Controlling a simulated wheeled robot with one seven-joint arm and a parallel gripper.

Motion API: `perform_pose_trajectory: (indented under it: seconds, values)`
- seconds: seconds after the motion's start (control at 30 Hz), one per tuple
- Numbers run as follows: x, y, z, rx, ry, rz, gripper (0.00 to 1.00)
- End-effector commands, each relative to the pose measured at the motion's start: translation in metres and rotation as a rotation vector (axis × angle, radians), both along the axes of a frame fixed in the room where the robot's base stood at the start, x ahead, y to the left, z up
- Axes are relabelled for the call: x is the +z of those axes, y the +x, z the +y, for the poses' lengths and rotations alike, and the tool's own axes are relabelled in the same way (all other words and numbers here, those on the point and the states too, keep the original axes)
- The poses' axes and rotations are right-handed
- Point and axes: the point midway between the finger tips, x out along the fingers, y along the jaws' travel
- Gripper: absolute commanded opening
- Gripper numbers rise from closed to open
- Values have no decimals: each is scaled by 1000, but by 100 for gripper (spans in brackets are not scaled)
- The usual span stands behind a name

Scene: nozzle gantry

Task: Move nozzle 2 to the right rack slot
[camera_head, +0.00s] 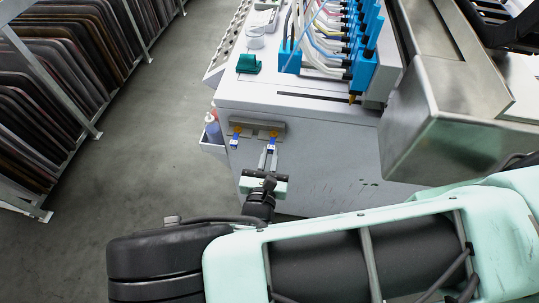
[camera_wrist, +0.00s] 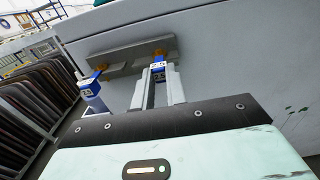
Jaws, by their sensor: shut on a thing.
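A grey metal rack (camera_head: 256,128) is fixed to the side of the white machine; it also shows in the wrist view (camera_wrist: 125,62). Two nozzles with orange tops and blue-and-white labels are at it. One nozzle (camera_head: 235,137) is at the left end; in the wrist view (camera_wrist: 90,85) it stands left of my fingers. The other nozzle (camera_head: 272,141) is at the right end, and in the wrist view (camera_wrist: 158,69) it is between my fingertips. My gripper (camera_head: 268,154) is shut on this right nozzle. The label numbers are too small to read.
The white machine (camera_head: 310,160) fills the space behind the rack. A side tray with a bottle (camera_head: 213,131) hangs left of the rack. Blue nozzle holders with tubes (camera_head: 365,50) and a metal housing (camera_head: 440,130) are above right.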

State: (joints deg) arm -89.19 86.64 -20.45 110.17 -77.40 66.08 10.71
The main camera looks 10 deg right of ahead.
Motion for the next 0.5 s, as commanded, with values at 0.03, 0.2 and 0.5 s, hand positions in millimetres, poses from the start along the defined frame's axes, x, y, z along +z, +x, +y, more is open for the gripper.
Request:
perform_pose_trajectory:
  seconds: [0.03, 0.2, 0.5]
  values:
    - [0, 0, 0, 0, 0, 0, 0]
    - [0, 0, 0, 0, 0, 0, 0]
    - [0, 0, 0, 0, 0, 0, 39]
